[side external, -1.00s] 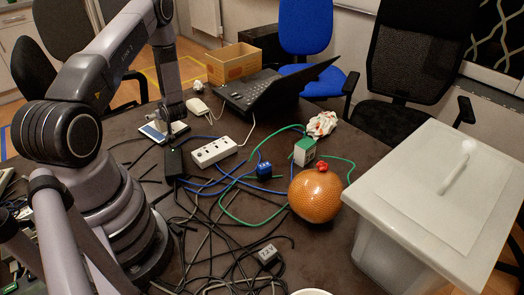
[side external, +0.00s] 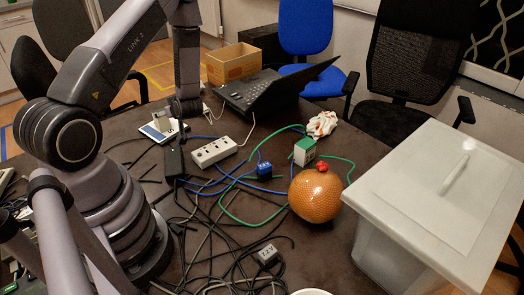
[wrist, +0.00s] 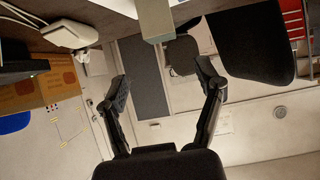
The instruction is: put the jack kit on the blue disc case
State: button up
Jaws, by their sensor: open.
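The blue disc case (side external: 150,135) lies flat on the table in the side view, a thin blue and white piece left of the power strip. A small pale box, which looks like the jack kit (side external: 166,125), stands on the case; my gripper partly hides the area behind it. My gripper (side external: 186,108) is above and to the right of the box. In the wrist view the fingers of my gripper (wrist: 163,85) are spread with nothing between them. A pale block, likely the jack kit (wrist: 155,20), shows beyond the fingertips at the top edge.
A white power strip (side external: 213,151) and black adapter (side external: 174,162) lie close by among tangled cables. A laptop (side external: 262,95) stands behind. A green-white box (side external: 304,152), an orange ball (side external: 315,197) and a large white bin (side external: 425,205) are to the right.

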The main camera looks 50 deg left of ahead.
jog(key=w+d+r+m+t+h, duration=0.3)
jog(key=w+d+r+t+h, duration=0.2)
jog(key=w+d+r, duration=0.5)
jog(key=w+d+r+m+t+h, duration=0.2)
jog(key=d+r+m+h, duration=0.2)
jog(key=d+r, duration=0.5)
jog(key=s+d+r+m+h, duration=0.3)
jog(key=s+d+r+m, duration=0.15)
jog(key=d+r, duration=0.2)
jog(key=s+d+r+m, duration=0.2)
jog(key=s+r+m, duration=0.1)
jog(key=s, duration=0.6)
jog(key=s+d+r+m+g, duration=0.1)
jog(key=s+d+r+m, duration=0.1)
jog(key=s, duration=0.8)
jog(key=shift+s+r+m+g, duration=0.3)
jog(key=shift+r+m, duration=0.1)
jog(key=shift+m, duration=0.25)
